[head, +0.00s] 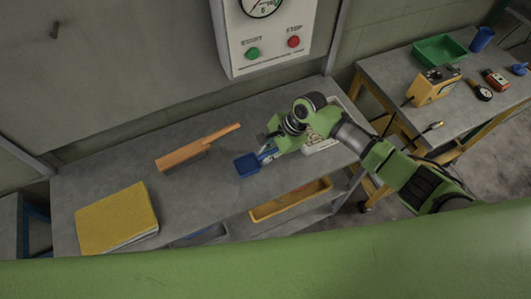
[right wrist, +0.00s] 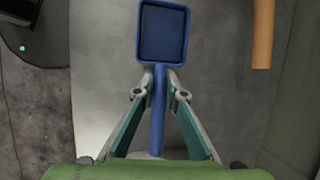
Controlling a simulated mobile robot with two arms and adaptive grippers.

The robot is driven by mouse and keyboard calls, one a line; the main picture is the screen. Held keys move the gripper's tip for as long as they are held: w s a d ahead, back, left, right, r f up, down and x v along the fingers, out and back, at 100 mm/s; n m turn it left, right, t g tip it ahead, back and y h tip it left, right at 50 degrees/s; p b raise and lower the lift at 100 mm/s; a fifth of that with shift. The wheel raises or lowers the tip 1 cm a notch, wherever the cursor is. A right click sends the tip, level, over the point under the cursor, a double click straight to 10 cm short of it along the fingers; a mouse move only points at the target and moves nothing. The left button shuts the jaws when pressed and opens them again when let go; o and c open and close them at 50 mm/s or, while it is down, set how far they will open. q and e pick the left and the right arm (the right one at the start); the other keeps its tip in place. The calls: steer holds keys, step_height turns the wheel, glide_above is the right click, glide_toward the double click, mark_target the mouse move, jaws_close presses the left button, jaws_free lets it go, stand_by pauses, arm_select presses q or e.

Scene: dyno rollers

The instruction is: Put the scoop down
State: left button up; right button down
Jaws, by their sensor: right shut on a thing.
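The blue scoop (head: 246,165) is at the middle of the grey workbench in the head view, its square pan pointing left. In the right wrist view the scoop (right wrist: 163,34) extends straight ahead, pan at the top. My right gripper (right wrist: 159,80) is shut on the scoop's handle. In the head view the right gripper (head: 268,152) is over the bench, and I cannot tell whether the scoop touches the surface. My left gripper is not in view.
On the workbench (head: 215,190) lie an orange-handled brush (head: 190,151) and a yellow book (head: 117,218). A white tray (head: 322,146) with pale contents is partly behind my right arm. A yellow bin (head: 290,200) sits below the front edge. Bare bench surrounds the scoop's left side.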

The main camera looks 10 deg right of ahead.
steer(key=shift+f, duration=0.15)
steer(key=c, duration=2.1)
jaws_free()
steer(key=shift+f, duration=0.1)
steer(key=b+v, duration=0.1)
steer(key=v, duration=1.1)
steer(key=shift+b, duration=0.35)
